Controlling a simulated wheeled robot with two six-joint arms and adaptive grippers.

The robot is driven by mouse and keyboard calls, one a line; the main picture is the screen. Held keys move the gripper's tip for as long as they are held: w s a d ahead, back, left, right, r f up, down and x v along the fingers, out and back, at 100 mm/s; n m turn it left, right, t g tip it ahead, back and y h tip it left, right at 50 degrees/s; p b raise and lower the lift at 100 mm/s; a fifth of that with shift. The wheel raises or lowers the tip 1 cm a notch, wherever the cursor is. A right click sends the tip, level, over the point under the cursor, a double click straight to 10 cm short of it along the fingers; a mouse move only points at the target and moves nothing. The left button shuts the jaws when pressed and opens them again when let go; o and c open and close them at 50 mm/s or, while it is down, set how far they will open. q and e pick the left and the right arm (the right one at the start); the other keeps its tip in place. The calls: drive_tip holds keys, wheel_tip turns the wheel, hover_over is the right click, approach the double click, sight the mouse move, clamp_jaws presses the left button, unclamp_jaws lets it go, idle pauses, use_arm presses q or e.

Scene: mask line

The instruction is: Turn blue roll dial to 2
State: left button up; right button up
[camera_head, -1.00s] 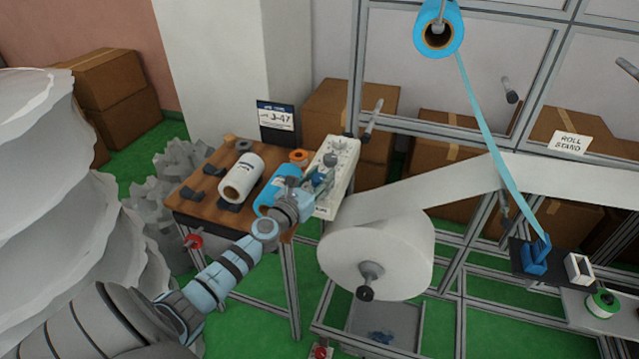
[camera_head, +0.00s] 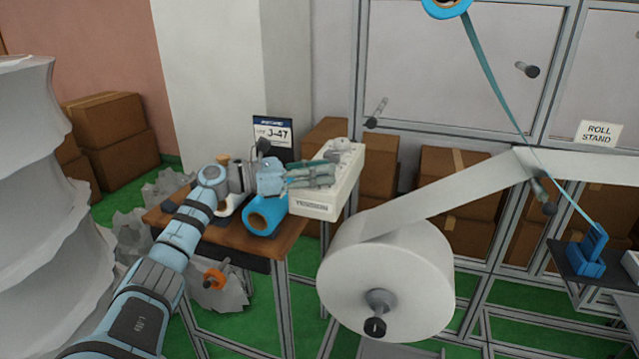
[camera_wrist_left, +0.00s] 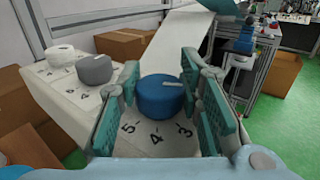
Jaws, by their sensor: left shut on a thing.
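The blue roll dial (camera_wrist_left: 160,97) is a round knob on a pale control box. It sits between the finger pads of my left gripper (camera_head: 318,172), which is shut on it. A short light mark shows on the dial's top, toward the right. The printed numbers 5, 4 and 3 show on the panel on the camera's side of the dial; the 2 is not visible. In the head view the fingers reach over the control box (camera_head: 318,208) from the left and hide the dial. My right gripper is not in view.
A grey dial (camera_wrist_left: 95,69) and a white dial (camera_wrist_left: 60,53) stand farther along the box. A blue roll (camera_head: 264,214) lies on the wooden table (camera_head: 190,228) below my wrist. The large white roll (camera_head: 385,275) stands to the right of the table.

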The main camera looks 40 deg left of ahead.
use_arm(q)
drive_tip(key=shift+f, duration=0.1)
idle(0.4)
drive_tip(key=o, duration=1.2)
drive_tip(key=shift+c, duration=0.2)
drive_tip(key=v, duration=1.2)
drive_tip(key=shift+w+a, duration=0.15)
drive_tip(key=shift+g+h, duration=0.3)
drive_tip(key=shift+h, duration=0.1)
